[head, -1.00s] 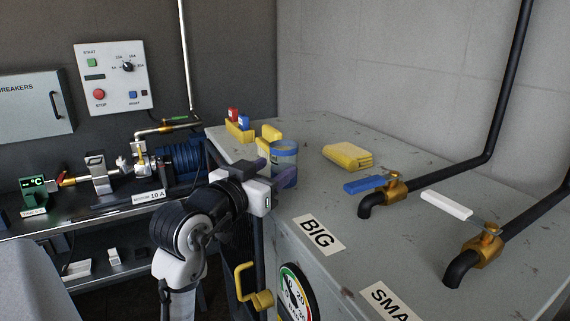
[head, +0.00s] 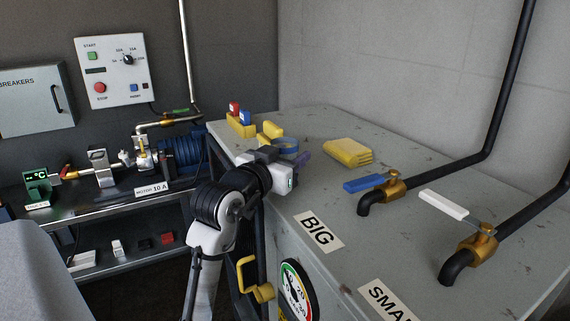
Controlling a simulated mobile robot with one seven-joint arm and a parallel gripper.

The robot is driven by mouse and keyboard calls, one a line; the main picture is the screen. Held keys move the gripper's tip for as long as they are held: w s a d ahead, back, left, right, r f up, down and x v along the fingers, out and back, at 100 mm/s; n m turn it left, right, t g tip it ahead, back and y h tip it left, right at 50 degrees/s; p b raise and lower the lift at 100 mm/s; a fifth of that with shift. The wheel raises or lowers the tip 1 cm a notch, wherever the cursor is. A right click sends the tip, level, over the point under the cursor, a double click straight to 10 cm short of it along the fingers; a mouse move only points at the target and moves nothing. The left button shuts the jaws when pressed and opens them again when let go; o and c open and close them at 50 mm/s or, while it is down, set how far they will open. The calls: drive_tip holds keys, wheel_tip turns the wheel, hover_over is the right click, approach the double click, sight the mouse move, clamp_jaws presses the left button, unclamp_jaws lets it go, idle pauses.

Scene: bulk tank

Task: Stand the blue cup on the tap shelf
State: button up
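I cannot tell whether the fingers touch the cup. A blue-handled tap (head: 375,190) and a white-handled tap (head: 470,235) stand on the grey top to the right. I cannot tell which surface is the tap shelf.
A yellow block (head: 348,152) lies right of the cup. A smaller yellow piece (head: 272,129) and a yellow holder (head: 240,128) with red and blue items lie behind it. Dark pipes (head: 510,75) rise at the right. A gauge (head: 295,290) and yellow handle (head: 247,275) are on the front.

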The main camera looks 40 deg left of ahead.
drive_tip(key=shift+c, duration=0.7)
drive_tip(key=shift+r, duration=0.15)
wheel_tip(320, 180, up, 20)
drive_tip(key=shift+b, duration=0.45)
